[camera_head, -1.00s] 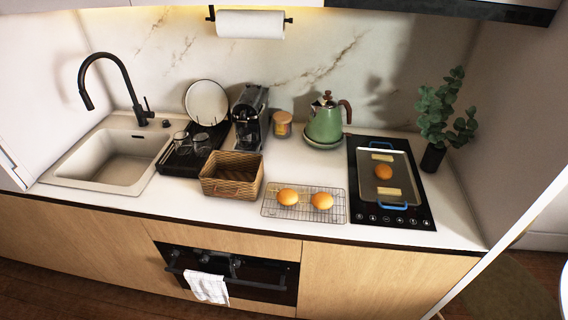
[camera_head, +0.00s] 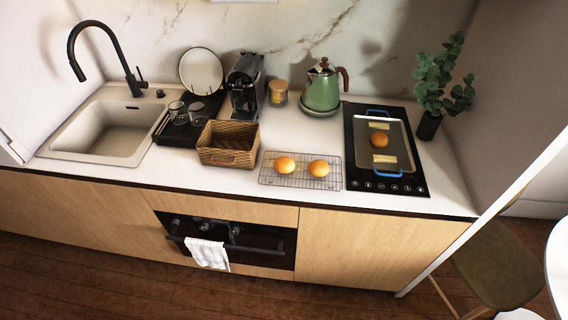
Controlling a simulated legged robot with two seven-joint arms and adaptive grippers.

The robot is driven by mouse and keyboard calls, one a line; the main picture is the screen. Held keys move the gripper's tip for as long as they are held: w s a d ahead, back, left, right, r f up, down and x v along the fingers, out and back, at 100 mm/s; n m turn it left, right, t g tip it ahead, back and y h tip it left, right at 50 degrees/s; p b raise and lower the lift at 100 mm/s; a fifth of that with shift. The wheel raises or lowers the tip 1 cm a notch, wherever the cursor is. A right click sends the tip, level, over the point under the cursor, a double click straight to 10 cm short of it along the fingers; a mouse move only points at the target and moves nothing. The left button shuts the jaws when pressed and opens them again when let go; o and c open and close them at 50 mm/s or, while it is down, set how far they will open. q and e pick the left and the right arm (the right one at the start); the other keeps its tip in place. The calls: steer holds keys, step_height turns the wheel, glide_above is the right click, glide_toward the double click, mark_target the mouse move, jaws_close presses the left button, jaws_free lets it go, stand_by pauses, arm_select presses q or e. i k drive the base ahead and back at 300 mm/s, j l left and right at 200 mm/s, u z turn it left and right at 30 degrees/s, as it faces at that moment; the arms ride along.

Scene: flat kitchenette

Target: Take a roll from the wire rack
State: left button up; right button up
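Two round golden rolls sit side by side on the wire rack (camera_head: 301,182), near the counter's front edge. The left roll (camera_head: 284,165) and the right roll (camera_head: 319,168) are a little apart. Another roll (camera_head: 379,140) lies on a baking tray (camera_head: 397,150) between two pale flat pieces, on the black cooktop to the right. Neither of my grippers shows in the head view.
A wicker basket (camera_head: 228,145) stands just left of the rack. A green kettle (camera_head: 321,90), a jar (camera_head: 278,93) and a coffee machine (camera_head: 245,85) stand behind. A plant (camera_head: 440,85) is at the right. The wooden floor in front is clear.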

mark_target(283, 164)
steer(key=i+j+z, duration=0.2)
steer(key=z, duration=0.15)
steer(key=i+j+z, duration=0.15)
steer(key=z, duration=0.2)
steer(key=j, duration=0.1)
